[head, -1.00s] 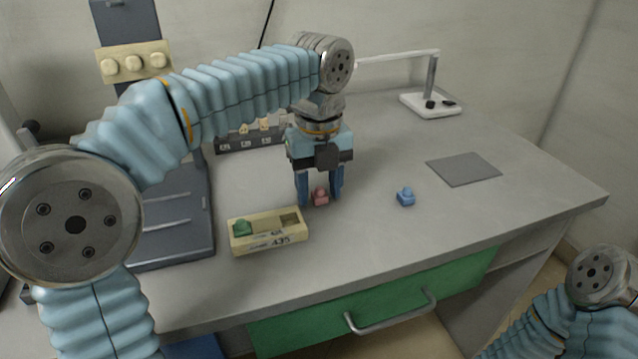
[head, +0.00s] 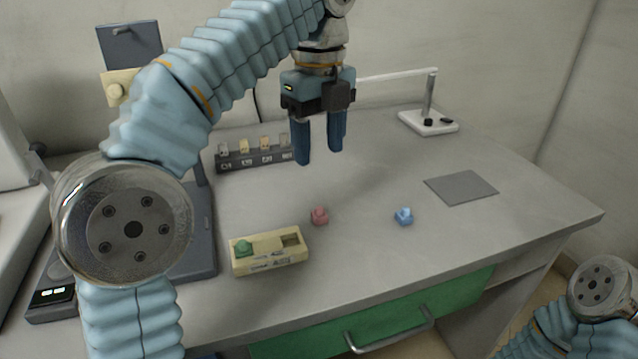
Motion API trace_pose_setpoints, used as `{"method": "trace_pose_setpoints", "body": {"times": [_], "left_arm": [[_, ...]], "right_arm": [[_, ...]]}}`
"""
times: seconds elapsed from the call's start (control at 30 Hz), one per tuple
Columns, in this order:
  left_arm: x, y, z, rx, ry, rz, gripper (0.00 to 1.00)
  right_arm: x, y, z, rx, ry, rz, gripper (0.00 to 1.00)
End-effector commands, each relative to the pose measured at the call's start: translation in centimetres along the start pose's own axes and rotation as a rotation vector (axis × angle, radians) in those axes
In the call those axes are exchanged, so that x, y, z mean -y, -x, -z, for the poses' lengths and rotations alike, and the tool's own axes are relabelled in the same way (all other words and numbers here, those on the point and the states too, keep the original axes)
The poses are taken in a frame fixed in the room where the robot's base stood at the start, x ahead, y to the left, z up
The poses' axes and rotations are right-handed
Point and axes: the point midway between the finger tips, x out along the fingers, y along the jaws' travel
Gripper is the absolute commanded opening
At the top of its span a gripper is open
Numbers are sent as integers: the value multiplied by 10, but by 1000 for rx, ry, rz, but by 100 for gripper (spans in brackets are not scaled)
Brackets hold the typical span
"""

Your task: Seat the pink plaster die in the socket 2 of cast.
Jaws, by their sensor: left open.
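The pink plaster die (head: 319,217) lies on the grey table, just right of and behind the cast. The cast (head: 268,264) is a cream block with a label on its front. A green die (head: 244,248) sits at its left end, and a dark square socket (head: 291,240) at its right end is empty. The socket numbers are not legible. My left gripper (head: 320,158) is open and empty, pointing down, well above the table and clear of the pink die. My right gripper is out of view; only part of that arm shows at the lower right.
A blue die (head: 404,217) lies to the right of the pink one. A dark rack (head: 253,159) with several blanks stands at the back. A grey flat pad (head: 461,188) and a white-based stand (head: 428,122) are at the right. The table between is clear.

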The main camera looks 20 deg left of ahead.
Motion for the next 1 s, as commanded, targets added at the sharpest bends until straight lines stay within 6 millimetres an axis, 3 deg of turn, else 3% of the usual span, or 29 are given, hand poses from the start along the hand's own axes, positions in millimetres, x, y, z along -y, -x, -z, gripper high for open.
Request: {"method": "trace_pose_setpoints", "body": {"times": [0.2,0.4,0.57,0.9,1.0], "left_arm": [[1,7,2,1,696,0,55],[0,11,4,2,1134,1,55],[0,5,4,3,1235,0,55],[-1,-59,4,2,1234,-2,55],[0,-70,4,2,1234,0,55]], "right_arm": [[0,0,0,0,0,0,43],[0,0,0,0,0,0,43],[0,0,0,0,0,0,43],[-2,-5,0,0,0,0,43],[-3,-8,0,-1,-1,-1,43]]}}
